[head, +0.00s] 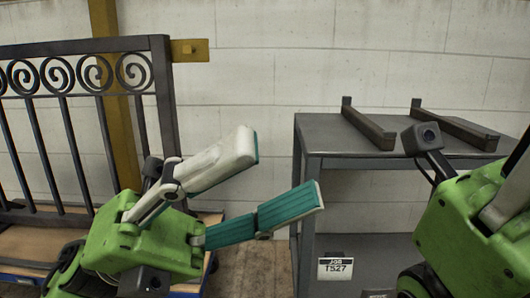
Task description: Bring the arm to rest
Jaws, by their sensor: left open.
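My left gripper (288,178) is in the middle of the head view, its two fingers spread wide apart with nothing between them. Its green body sits low at the left, in front of the gate's lower part. My right arm shows at the right edge as a green body with a small camera on it; its fingers are not in view. The dark scroll gate (168,120) stands upright at the left, with a row of spiral scrolls along its top.
A grey metal table (325,135) stands at the right, with two dark bars (368,127) on its top and a tag (335,269) low on it. A yellow post (104,20) and yellow bracket (190,50) are by the gate. A pale block wall closes the back.

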